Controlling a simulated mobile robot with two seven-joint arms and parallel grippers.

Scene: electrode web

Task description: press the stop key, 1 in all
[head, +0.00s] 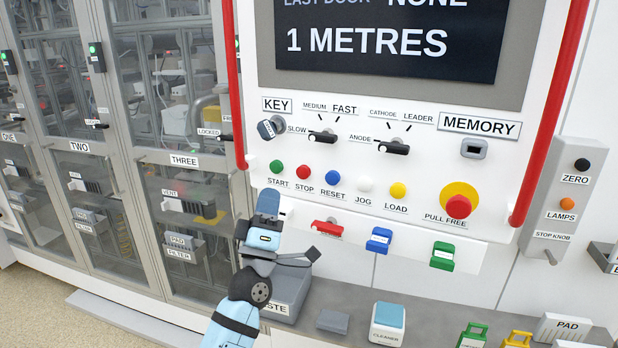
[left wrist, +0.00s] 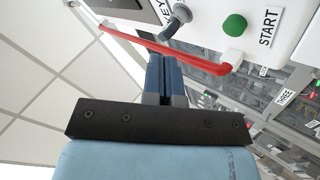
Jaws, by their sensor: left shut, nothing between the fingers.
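The stop key is a round red button (head: 303,172) above the label STOP on the white control panel (head: 350,215). It sits between the green start button (head: 276,166) and the blue reset button (head: 333,177). My left gripper (head: 268,196) is shut and empty. In the head view it appears just below the START and STOP labels, apart from the stop key. In the left wrist view the closed blue fingers (left wrist: 164,65) point toward the panel, with the green start button (left wrist: 235,25) to their right. The stop key is not visible there. My right gripper is not in view.
A red rail (head: 234,90) runs down the panel's left edge, close to my left gripper. Red, blue and green clips (head: 380,240) hang below the buttons. A key switch (head: 271,128) and a red pull knob (head: 458,206) stick out. Glass-doored cabinets (head: 180,150) stand left.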

